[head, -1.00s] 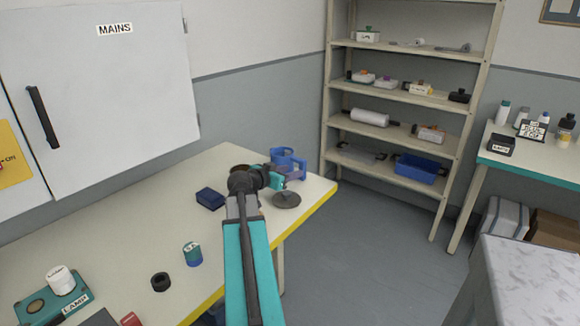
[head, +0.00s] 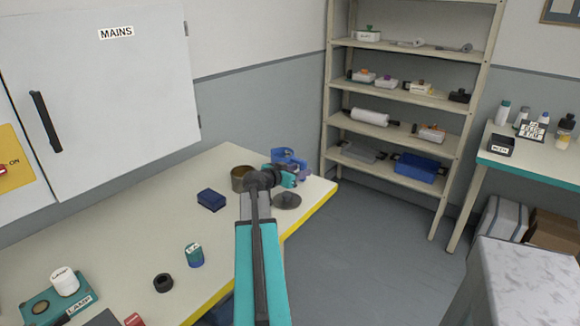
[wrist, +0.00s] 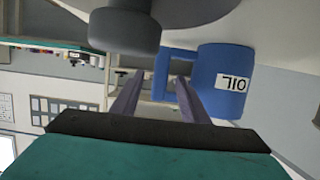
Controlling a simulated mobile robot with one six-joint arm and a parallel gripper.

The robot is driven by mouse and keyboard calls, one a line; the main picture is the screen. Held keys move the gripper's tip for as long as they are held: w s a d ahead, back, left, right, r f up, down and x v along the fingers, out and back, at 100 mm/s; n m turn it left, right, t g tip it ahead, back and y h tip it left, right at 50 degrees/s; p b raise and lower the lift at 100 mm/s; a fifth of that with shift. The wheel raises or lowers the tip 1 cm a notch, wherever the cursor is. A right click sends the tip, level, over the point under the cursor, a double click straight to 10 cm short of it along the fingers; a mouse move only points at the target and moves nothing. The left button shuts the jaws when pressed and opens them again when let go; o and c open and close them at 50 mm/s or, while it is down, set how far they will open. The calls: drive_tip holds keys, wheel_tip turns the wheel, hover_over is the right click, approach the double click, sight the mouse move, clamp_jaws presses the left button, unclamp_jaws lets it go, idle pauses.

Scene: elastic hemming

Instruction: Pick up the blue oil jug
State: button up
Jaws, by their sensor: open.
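The blue oil jug (head: 283,155) stands on the far end of the workbench, partly hidden behind my gripper in the head view. In the wrist view, which looks upside down, the jug (wrist: 222,70) is on the right with its white OIL label and its handle towards the left. My gripper (head: 300,175) is open and empty close to the jug. In the wrist view my gripper's two fingers (wrist: 160,80) appear on either side of the handle's outer bar. I cannot tell whether the bar is within their reach.
A dark round-based object (head: 287,201) stands just in front of the gripper. A brass-coloured pot (head: 239,178) is left of the jug, and a dark blue box (head: 211,200) lies further left. The bench's yellow edge (head: 322,203) is near on the right. A shelf unit (head: 400,95) stands behind.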

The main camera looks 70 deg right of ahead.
drive_tip(key=shift+s+d+f, duration=0.15)
drive_tip(key=shift+d+f, duration=0.1)
drive_tip(key=shift+d, duration=0.25)
clamp_jaws()
